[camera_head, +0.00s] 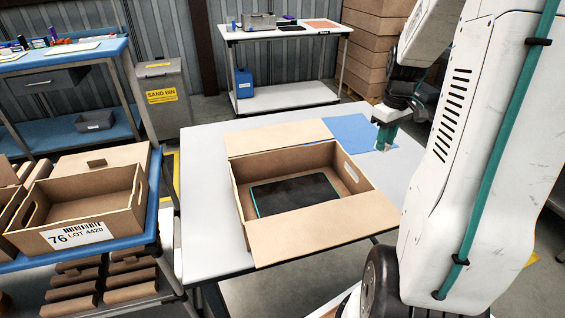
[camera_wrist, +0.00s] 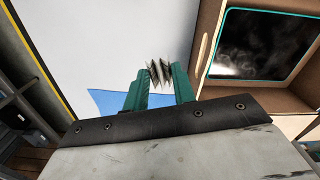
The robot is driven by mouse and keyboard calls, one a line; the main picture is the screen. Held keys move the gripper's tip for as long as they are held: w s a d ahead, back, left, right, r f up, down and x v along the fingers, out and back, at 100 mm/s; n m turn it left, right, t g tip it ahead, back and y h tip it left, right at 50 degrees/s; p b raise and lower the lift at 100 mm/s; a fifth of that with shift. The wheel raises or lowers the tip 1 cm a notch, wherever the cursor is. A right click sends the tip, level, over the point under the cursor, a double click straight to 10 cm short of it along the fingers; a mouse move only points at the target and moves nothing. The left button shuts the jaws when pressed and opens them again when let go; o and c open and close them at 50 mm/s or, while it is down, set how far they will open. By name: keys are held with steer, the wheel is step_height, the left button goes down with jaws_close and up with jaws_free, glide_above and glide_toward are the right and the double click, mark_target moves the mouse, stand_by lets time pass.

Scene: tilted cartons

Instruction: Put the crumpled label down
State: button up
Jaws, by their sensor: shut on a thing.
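My gripper (camera_head: 384,142) is over the right side of the white table, by the right part of the blue mat (camera_head: 358,131). In the wrist view my gripper (camera_wrist: 161,88) has its two teal fingers shut on the crumpled label (camera_wrist: 160,72), a small, pleated, grey-brown piece that sticks out past the fingertips. The blue mat (camera_wrist: 105,102) shows at the left of the fingers there. I cannot make out the label in the head view, nor tell how high it is above the table.
An open carton (camera_head: 300,219) with a dark, teal-edged panel (camera_head: 295,195) inside stands on the white table (camera_head: 205,180), left of my gripper. Its flaps spread outward. The tabletop beside the carton is bare. A blue-topped rack with a labelled carton (camera_head: 85,210) stands at the left.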

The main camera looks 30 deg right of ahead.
steer(key=w+d+f+m, duration=0.1)
steer(key=w+f, duration=0.1)
steer(key=f, duration=0.1)
steer(key=w+f+m, duration=0.1)
steer(key=w+f, duration=0.1)
steer(key=f, duration=0.1)
steer(key=w+d+f+m, duration=0.1)
steer(key=w+f, duration=0.1)
steer(key=f, duration=0.1)
steer(key=shift+d+f, duration=0.15)
steer(key=shift+d, duration=0.2)
steer(key=shift+f, duration=2.4)
steer(key=shift+f, duration=0.1)
steer(key=o, duration=0.9)
steer(key=shift+o, duration=0.2)
